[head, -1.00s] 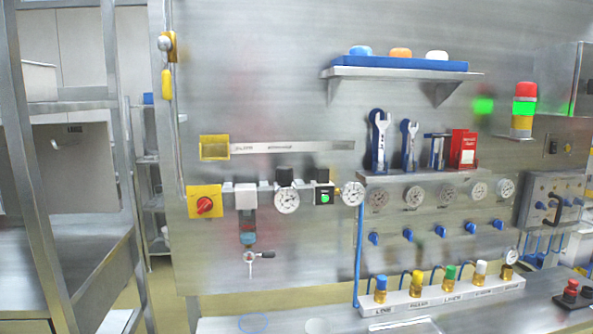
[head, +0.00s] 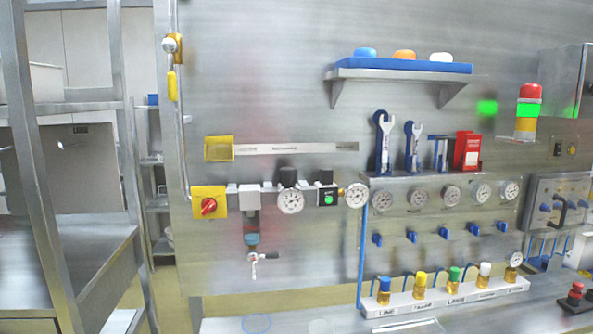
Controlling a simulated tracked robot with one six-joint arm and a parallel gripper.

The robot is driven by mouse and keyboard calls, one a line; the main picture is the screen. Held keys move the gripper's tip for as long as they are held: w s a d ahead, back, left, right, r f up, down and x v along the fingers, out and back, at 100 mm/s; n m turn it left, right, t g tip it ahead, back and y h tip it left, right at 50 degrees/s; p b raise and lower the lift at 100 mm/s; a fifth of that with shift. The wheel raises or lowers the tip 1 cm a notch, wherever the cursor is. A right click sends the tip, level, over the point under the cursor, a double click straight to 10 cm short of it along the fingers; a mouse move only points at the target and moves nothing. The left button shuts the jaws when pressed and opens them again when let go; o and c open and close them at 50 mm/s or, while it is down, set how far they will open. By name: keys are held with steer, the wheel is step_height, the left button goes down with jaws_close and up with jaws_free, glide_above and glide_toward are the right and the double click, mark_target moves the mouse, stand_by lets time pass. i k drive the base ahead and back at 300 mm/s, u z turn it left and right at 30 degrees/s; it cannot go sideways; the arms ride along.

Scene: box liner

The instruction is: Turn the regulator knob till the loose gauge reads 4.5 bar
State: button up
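A black regulator knob (head: 288,174) stands on top of the regulator in the pipe row on the steel wall panel. A round white gauge (head: 291,201) sits on the regulator's front, below the knob. Another white gauge (head: 357,195) is at the right end of the same row. A small gauge (head: 515,259) shows low at the right, by the end of the fittings block; it may be the loose one, but I cannot tell for sure. All the dials are too small to read. My gripper is not in view.
A red rotary switch (head: 208,206) on a yellow plate and a filter bowl (head: 251,238) flank the regulator's left. A shelf (head: 400,75) juts out above. Wrenches (head: 383,140) stand at right. A fittings block (head: 440,297) lies on the bench. A metal rack (head: 40,180) stands at left.

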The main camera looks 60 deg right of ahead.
mark_target(288, 175)
steer(key=z, duration=1.3)
steer(key=k, duration=1.1)
steer(key=u, duration=0.4)
steer(key=i, duration=1)
steer(key=u, duration=0.05)
